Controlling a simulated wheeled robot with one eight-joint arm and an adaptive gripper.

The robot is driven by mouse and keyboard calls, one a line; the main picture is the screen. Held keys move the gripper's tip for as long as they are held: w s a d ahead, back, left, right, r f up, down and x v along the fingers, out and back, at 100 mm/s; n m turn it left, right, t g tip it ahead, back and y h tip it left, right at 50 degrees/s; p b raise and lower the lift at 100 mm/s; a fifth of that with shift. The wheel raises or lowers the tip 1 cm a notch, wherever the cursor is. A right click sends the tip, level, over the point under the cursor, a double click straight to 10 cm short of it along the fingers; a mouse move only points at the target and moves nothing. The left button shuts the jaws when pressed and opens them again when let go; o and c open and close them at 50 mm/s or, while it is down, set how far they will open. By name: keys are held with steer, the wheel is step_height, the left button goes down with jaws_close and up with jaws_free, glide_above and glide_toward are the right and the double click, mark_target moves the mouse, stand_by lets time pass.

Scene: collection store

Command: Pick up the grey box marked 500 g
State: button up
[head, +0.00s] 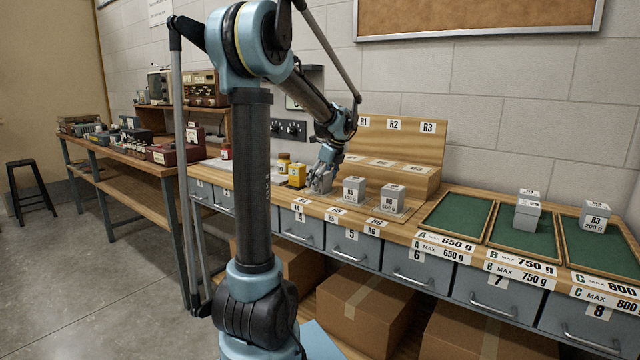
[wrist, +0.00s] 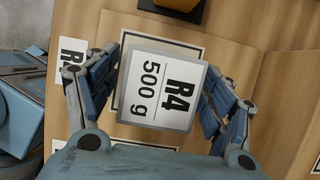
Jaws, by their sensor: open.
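The grey box marked R4 500 g (wrist: 160,85) stands on the wooden bench top in the wrist view, its white label facing the camera. It sits slightly turned between the two sides of my gripper (wrist: 160,100). The fingers are open, one set on the left and one on the right of the box; I cannot tell whether they touch it. In the head view my gripper (head: 322,178) is low over the bench, left of the R5 box, and largely hides the R4 box.
The grey R5 box (head: 354,190) and R6 box (head: 393,196) stand to the right. A yellow box (head: 297,175) stands close on the left. Green tray A (head: 455,217) is empty; tray B (head: 510,247) and tray C (head: 622,257) hold grey boxes. A stepped wooden rack (head: 400,140) rises behind.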

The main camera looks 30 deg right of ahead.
steer(key=c, duration=1.4)
